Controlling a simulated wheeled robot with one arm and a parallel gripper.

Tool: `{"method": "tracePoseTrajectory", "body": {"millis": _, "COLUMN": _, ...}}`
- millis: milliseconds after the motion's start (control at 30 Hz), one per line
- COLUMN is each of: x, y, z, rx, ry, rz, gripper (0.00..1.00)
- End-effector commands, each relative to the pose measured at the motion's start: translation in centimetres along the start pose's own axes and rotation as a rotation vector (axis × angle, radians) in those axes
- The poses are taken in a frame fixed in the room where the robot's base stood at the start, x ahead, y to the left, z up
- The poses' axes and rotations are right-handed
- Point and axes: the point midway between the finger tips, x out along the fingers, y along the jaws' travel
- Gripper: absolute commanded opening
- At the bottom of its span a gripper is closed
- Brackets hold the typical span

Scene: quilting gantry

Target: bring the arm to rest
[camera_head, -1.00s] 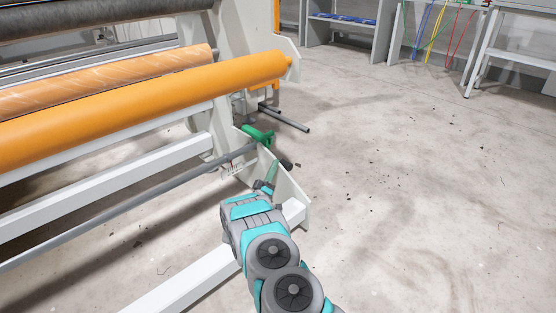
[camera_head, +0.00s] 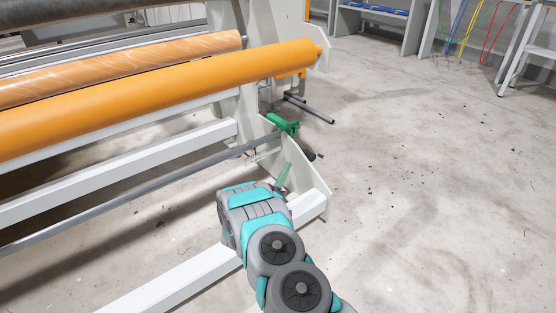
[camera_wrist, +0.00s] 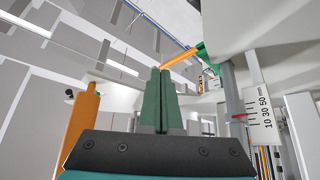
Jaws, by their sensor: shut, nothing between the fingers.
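My arm reaches from the bottom of the head view toward the end of the quilting gantry (camera_head: 262,150). My gripper (camera_wrist: 158,72) shows in the wrist view with its two green fingers together and nothing between them. In the head view the gripper's green finger (camera_head: 283,174) shows just past the arm, in front of the gantry's end plate. A green clamp-like part (camera_head: 283,124) on the grey rod sits a little above it. I cannot tell the exact gap between the fingers and the gantry.
An orange roller (camera_head: 170,97) and a wrapped roll (camera_head: 120,70) span the gantry. A white scale (camera_wrist: 262,113) with a red mark stands right of the fingers in the wrist view. Thin rods (camera_head: 310,107) jut out low. The concrete floor on the right (camera_head: 440,190) is open.

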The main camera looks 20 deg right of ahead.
Motion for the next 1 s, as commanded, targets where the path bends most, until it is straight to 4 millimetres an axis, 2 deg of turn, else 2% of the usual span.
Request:
{"method": "tracePoseTrajectory", "body": {"millis": 167, "x": 0.2, "y": -0.1, "z": -0.2, "rx": 0.008, "ry": -0.006, "rz": -0.009, "gripper": 0.0}}
{"method": "tracePoseTrajectory", "body": {"millis": 367, "x": 1.9, "y": -1.0, "z": -2.3, "rx": 0.109, "ry": -0.072, "rz": -0.122, "gripper": 0.0}}
{"method": "tracePoseTrajectory", "body": {"millis": 500, "x": 3.1, "y": -2.1, "z": -5.2, "rx": 0.231, "ry": -0.159, "rz": -0.282, "gripper": 0.0}}
{"method": "tracePoseTrajectory", "body": {"millis": 633, "x": 3.3, "y": -2.7, "z": -8.2, "rx": 0.336, "ry": -0.236, "rz": -0.436, "gripper": 0.0}}
{"method": "tracePoseTrajectory", "body": {"millis": 767, "x": 2.6, "y": -2.7, "z": -11.2, "rx": 0.419, "ry": -0.313, "rz": -0.593, "gripper": 0.0}}
{"method": "tracePoseTrajectory", "body": {"millis": 1000, "x": -0.3, "y": -0.3, "z": -16.8, "rx": 0.523, "ry": -0.445, "rz": -0.872, "gripper": 0.0}}
